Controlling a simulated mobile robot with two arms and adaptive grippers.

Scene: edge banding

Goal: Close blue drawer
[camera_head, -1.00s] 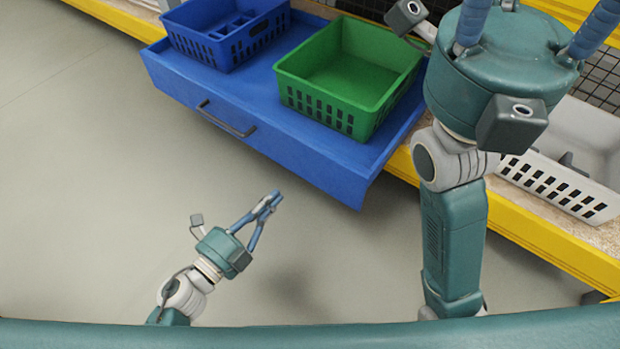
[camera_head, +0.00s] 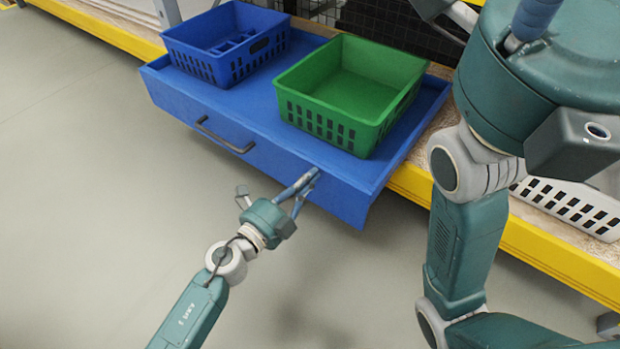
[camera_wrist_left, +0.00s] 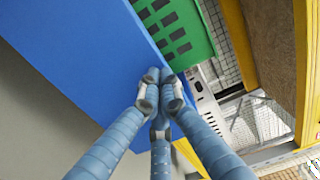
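The blue drawer (camera_head: 290,148) is pulled out from the yellow-edged shelf, with a dark bar handle (camera_head: 225,136) on its front. A blue basket (camera_head: 205,68) and a green basket (camera_head: 349,138) stand in it. My left gripper (camera_head: 308,180) is at the right part of the drawer front, right of the handle. In the left wrist view its fingertips (camera_wrist_left: 160,76) are together with nothing between them, over the blue drawer (camera_wrist_left: 60,45). I cannot tell if they touch it.
A white basket (camera_head: 570,200) stands on the shelf to the right, partly behind my right arm. The yellow shelf edge (camera_head: 540,240) runs along the right side. The grey floor (camera_head: 90,200) in front of the drawer is clear.

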